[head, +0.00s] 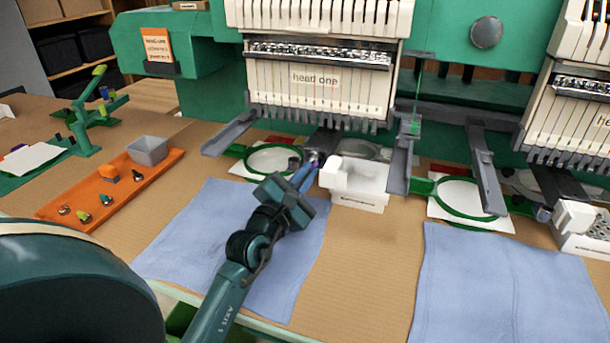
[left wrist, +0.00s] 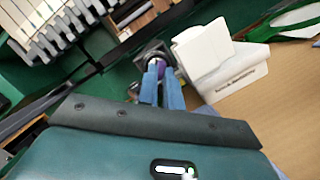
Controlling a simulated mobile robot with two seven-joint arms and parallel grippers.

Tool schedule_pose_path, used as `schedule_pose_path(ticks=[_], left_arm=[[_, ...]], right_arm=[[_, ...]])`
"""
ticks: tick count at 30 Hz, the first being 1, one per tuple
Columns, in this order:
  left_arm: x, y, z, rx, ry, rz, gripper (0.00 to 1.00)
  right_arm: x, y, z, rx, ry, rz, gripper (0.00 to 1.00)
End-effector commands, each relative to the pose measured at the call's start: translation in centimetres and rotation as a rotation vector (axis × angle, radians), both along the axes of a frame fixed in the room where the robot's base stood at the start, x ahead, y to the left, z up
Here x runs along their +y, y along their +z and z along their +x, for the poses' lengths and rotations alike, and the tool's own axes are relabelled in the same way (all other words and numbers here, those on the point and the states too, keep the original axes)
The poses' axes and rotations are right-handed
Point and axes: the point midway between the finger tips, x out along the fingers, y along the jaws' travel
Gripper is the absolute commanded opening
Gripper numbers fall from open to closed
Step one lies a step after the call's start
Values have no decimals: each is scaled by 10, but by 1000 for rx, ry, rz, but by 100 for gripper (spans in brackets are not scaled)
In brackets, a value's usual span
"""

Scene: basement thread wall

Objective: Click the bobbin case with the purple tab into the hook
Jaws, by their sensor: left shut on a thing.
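My left gripper (head: 306,175) reaches under the machine head marked "head one" (head: 316,79), just left of a white block (head: 355,185). In the left wrist view its two blue fingers (left wrist: 162,82) are shut on a small piece with purple showing between the tips, the bobbin case with the purple tab (left wrist: 160,67). The case is mostly hidden by the fingers. It is at the dark round end of the machine's lower arm, the hook area (left wrist: 151,52). I cannot tell whether it is seated there or only close in front. My right gripper is not in view.
An orange tray (head: 60,207) at left holds several small parts with coloured tabs and a grey bin (head: 148,150). Green hoops (head: 273,160) flank the white block. Blue cloths (head: 190,235) lie in front. A second machine head stands at right.

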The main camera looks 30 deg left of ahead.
Motion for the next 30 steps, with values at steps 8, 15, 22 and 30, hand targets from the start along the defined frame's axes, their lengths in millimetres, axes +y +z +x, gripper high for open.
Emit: schedule_pose_path(ticks=[8, 15, 22, 30], left_arm=[[1, -1, 0, 0, 0, 1, 0], [2, -1, 4, 0, 0, 0, 0], [3, -1, 10, 0, 0, 0, 0], [3, -1, 9, 1, 1, 1, 18]], right_arm=[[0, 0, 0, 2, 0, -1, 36], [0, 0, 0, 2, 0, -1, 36], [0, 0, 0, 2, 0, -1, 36], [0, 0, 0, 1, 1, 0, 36]])
